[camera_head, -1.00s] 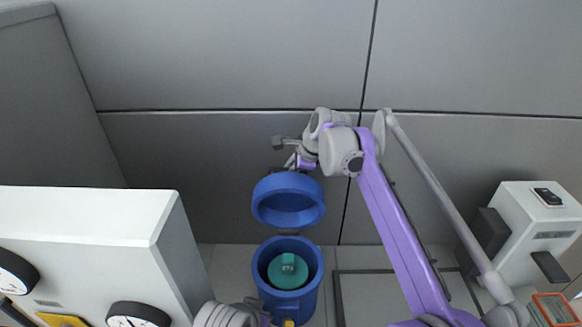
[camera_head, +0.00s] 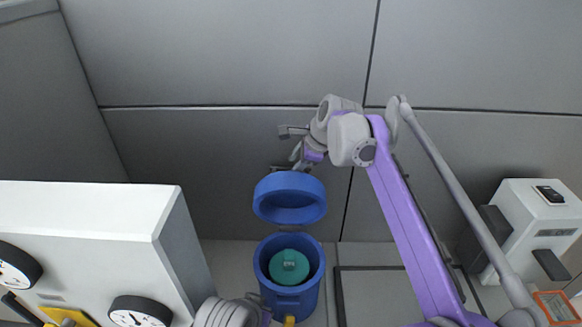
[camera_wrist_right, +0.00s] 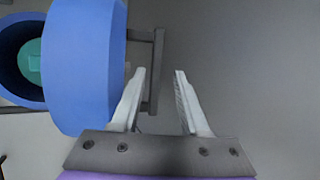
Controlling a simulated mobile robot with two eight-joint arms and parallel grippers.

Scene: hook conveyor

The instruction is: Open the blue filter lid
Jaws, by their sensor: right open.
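The blue filter lid (camera_head: 289,207) stands raised above the blue filter housing (camera_head: 286,299), with its round hollow side facing me. The housing is open at the top and a teal filter (camera_head: 289,266) shows inside. My right gripper (camera_head: 297,157) is open and empty just above the lid. In the right wrist view, the lid (camera_wrist_right: 84,65) fills the left side. A grey handle bar (camera_wrist_right: 157,75) on the lid lies beyond the open fingers (camera_wrist_right: 160,74). Part of my left arm shows low beside the housing, but its fingers cannot be made out.
A white box with round black-rimmed gauges (camera_head: 85,215) stands at the left. A white and grey unit with a black switch (camera_head: 540,225) is at the right. A grey panelled wall (camera_head: 230,55) lies behind. A small yellow part (camera_head: 290,320) sits at the housing's front.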

